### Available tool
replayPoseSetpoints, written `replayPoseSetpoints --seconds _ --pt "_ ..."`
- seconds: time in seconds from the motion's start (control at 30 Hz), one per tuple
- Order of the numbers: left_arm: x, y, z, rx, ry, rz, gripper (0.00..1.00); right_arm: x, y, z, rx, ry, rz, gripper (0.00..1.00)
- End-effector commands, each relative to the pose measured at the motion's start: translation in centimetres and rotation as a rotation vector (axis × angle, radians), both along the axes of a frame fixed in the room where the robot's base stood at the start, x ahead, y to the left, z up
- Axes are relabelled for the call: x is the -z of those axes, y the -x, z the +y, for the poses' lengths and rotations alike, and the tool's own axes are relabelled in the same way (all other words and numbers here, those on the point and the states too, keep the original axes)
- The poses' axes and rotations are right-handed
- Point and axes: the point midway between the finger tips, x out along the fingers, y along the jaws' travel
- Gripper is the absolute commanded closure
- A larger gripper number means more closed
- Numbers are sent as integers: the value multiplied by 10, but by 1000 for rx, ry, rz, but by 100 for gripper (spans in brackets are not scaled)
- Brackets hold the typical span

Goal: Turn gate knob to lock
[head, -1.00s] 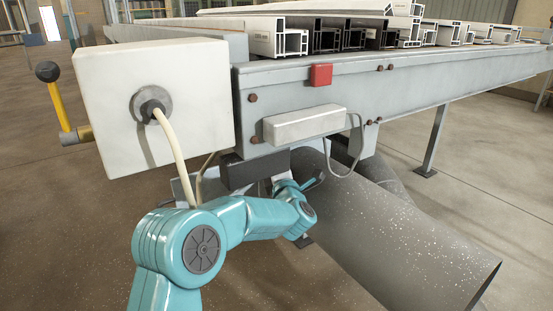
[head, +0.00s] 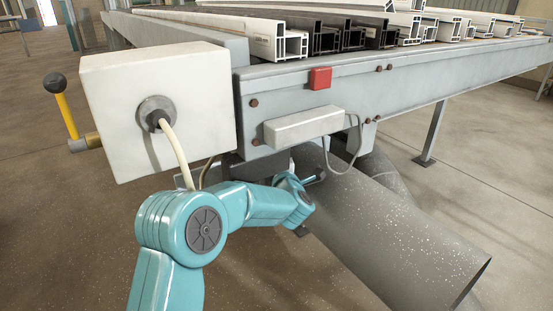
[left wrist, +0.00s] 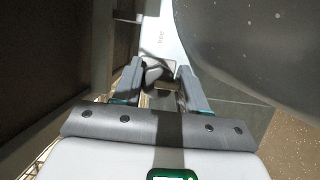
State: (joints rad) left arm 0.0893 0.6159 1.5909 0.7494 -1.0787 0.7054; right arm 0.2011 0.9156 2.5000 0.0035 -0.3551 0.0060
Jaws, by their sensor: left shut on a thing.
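My left arm (head: 205,230) reaches under the near end of the bench, beside the large grey pipe. Its fingers are mostly hidden in the head view. In the left wrist view my left gripper (left wrist: 160,72) is closed on a small dark grey piece (left wrist: 158,76), which looks like the gate knob. Its shape and turn angle are too small and shaded to read. A pale plate (left wrist: 163,35) with a small mark lies just beyond the fingertips. A short dark rod end (head: 316,178) shows by my wrist in the head view. My right gripper is not in view.
The grey pipe (head: 400,235) slants down right of my arm and fills the upper right of the wrist view. A white box (head: 190,95) with a cable hangs above my arm. A yellow lever (head: 66,112) stands left of it. White profiles (head: 265,40) lie on the bench.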

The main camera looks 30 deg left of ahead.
Motion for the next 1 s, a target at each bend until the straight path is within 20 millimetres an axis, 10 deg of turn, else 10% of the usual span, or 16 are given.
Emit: replayPoseSetpoints --seconds 0.03,0.07,0.1,0.53,1.0 --pt "4 0 -1 3 4 9 88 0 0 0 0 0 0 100" --pt "5 0 -1 3 4 9 48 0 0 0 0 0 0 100" --pt "4 0 -1 3 3 9 35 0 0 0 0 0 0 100" --pt "0 8 -10 3 1 5 34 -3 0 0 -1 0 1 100" --pt "-1 90 -92 6 2 6 34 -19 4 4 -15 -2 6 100"
